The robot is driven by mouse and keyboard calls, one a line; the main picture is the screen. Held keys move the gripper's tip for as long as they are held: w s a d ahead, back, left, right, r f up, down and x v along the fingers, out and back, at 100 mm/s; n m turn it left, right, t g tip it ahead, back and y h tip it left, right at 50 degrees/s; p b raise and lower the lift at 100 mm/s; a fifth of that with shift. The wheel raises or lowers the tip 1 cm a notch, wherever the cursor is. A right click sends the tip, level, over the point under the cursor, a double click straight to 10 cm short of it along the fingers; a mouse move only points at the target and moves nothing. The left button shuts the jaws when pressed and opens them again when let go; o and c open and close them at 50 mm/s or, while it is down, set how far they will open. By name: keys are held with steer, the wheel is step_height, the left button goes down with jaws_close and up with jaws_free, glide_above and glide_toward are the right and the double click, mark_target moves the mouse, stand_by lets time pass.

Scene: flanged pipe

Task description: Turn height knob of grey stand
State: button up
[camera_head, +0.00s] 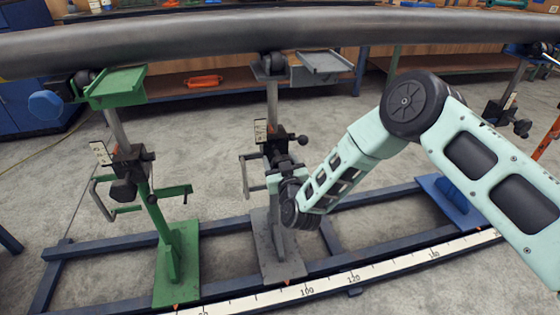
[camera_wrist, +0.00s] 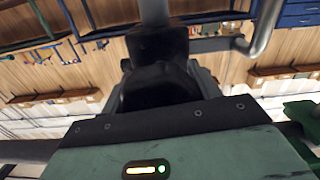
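The grey stand (camera_head: 274,90) stands upright in the middle of the head view, under the long pipe. Its black clamp block (camera_head: 277,146) sits midway up the post, with a small dark ball-ended handle (camera_head: 302,140) on the right. My gripper (camera_head: 276,182) is at the stand just below this block, reaching in from the right. The stand's height knob is not clearly seen in the head view, hidden at my gripper. In the wrist view, a dark block (camera_wrist: 158,45) on the grey post lies straight ahead of my gripper. The fingertips blend with dark parts, so their opening is unclear.
The long grey pipe (camera_head: 180,35) runs across above the stands. A green stand (camera_head: 168,245) with its own black knob stands left, and a blue stand base (camera_head: 450,198) is at right. A dark blue floor frame (camera_head: 100,248) and white ruler (camera_head: 350,280) lie below.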

steer(key=shift+c, duration=1)
steer(key=m+b, duration=0.1)
steer(key=m, duration=0.3)
steer(key=shift+m, duration=0.3)
steer(key=shift+m+b, duration=0.45)
steer(key=shift+m, duration=1.55)
steer(key=o, duration=1)
